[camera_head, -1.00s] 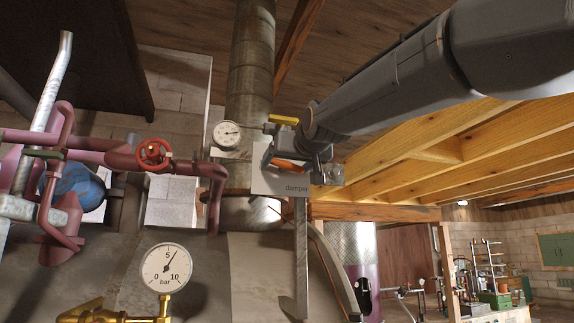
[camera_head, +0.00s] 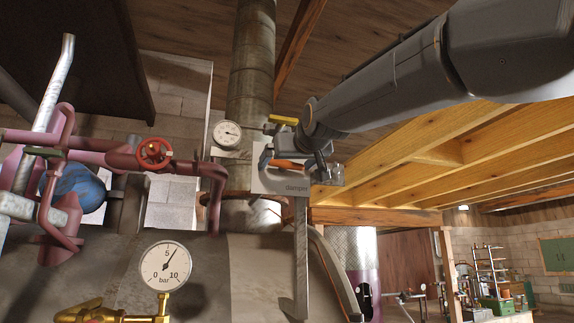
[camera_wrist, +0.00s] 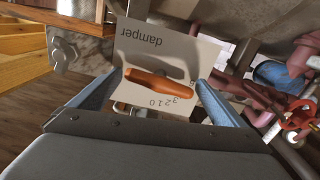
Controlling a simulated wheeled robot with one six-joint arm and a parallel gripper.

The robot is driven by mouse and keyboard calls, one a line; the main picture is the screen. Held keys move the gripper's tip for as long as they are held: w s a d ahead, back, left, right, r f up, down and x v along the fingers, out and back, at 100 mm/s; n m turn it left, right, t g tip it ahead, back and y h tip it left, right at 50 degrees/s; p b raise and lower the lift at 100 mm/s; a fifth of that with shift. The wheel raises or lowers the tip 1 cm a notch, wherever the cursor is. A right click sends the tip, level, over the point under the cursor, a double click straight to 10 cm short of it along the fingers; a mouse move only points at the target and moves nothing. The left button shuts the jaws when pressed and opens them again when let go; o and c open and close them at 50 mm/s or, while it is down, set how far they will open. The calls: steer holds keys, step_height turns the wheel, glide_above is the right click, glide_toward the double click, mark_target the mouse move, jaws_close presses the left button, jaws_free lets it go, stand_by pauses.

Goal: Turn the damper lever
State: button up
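The damper lever is an orange handle (camera_wrist: 158,83) on a white plate marked "damper" (camera_wrist: 185,55), with a scale of digits near it in the wrist view. In the head view the lever (camera_head: 290,164) shows partly behind my gripper, on the plate (camera_head: 270,183) in front of the flue. My gripper (camera_wrist: 160,78) is open, with one blue-grey finger near each end of the lever. In the head view my gripper (camera_head: 292,164) is at the plate. I cannot tell whether either finger touches the lever.
The flue pipe (camera_head: 250,75) rises behind the plate. A small dial (camera_head: 227,133) and a yellow handle (camera_head: 283,120) sit close to my gripper. A red valve wheel (camera_head: 154,153), pink pipes and a pressure gauge (camera_head: 166,267) are to the left. Wooden beams (camera_head: 455,155) lie right.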

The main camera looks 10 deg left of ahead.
steer(key=b+v, duration=0.3)
steer(key=v, duration=0.5)
steer(key=shift+b, duration=0.4)
